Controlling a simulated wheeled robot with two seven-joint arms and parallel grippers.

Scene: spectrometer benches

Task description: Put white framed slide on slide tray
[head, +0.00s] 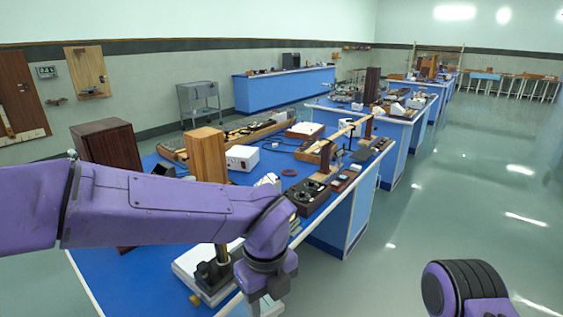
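I cannot make out a white framed slide; it is too small to tell or hidden. A dark box or tray (312,191) with small parts lies near the right edge of the near blue bench; I cannot tell whether it is the slide tray. My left arm reaches across from the left, over the bench. My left gripper (264,304) points down at the bottom edge of the head view, partly cut off, so its opening is not clear. Part of my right arm shows at the bottom right; its gripper is out of view.
The near bench (129,275) holds a dark wooden box (108,146), a light wooden block (206,154), a white box (242,157) and a white-based stand (190,265) beside my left gripper. More benches stand behind. The floor (430,215) to the right is clear.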

